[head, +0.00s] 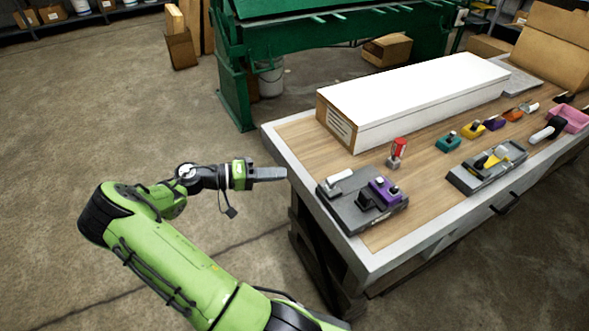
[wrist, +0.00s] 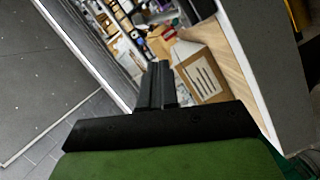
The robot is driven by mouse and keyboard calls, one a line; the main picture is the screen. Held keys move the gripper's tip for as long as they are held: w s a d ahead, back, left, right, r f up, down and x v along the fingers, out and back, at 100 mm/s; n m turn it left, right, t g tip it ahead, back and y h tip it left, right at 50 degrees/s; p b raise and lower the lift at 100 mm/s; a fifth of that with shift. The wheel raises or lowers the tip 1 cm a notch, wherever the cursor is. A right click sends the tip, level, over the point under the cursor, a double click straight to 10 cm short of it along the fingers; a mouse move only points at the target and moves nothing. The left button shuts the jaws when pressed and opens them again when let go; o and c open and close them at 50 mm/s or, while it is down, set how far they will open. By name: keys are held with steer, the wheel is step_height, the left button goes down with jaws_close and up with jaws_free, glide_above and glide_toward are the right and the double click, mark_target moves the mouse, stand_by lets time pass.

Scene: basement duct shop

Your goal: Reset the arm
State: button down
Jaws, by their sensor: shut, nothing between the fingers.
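My gripper (head: 270,174) is at the end of my green arm, stretched to the right at the left edge of the workbench (head: 283,158) in the head view. Its fingers are together with nothing between them. In the wrist view the shut fingers (wrist: 157,88) point toward the bench and the labelled end of a long white box (wrist: 204,78). The gripper appears apart from the things on the bench.
On the bench are the long white box (head: 420,97), a grey tray with a purple part (head: 384,188), a red-topped item (head: 398,150), another grey tray (head: 465,178) and a pink bin (head: 570,118). A green machine (head: 330,38) stands behind. The floor at left is clear.

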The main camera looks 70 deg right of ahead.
steer(key=shift+w+a+r, duration=0.1)
steer(key=shift+w+a, duration=0.2)
steer(key=shift+a, duration=0.05)
stand_by(0.4)
steer(key=w+a+r+n+t+y+p, duration=0.25)
steer(key=a+r+n+t, duration=0.2)
steer(key=a+t, duration=0.4)
steer(key=w+a+r+n+t+y+p, duration=0.25)
steer(key=w+a+r+n+t, duration=0.2)
steer(key=a, duration=0.65)
steer(key=s+a+r+n+t+y, duration=0.2)
steer(key=s+a+r+n+t, duration=0.1)
steer(key=a, duration=0.5)
steer(key=s+a+r+n+t+y+p, duration=0.1)
steer(key=s+a+r+n+t, duration=0.2)
steer(key=a, duration=0.5)
step_height(320, 180, up, 3)
steer(key=shift+s+r+n+t+y, duration=0.1)
steer(key=shift+s+n+t+y, duration=0.25)
steer(key=shift+s+n, duration=0.45)
steer(key=shift+s+d, duration=0.1)
steer(key=shift+s, duration=0.1)
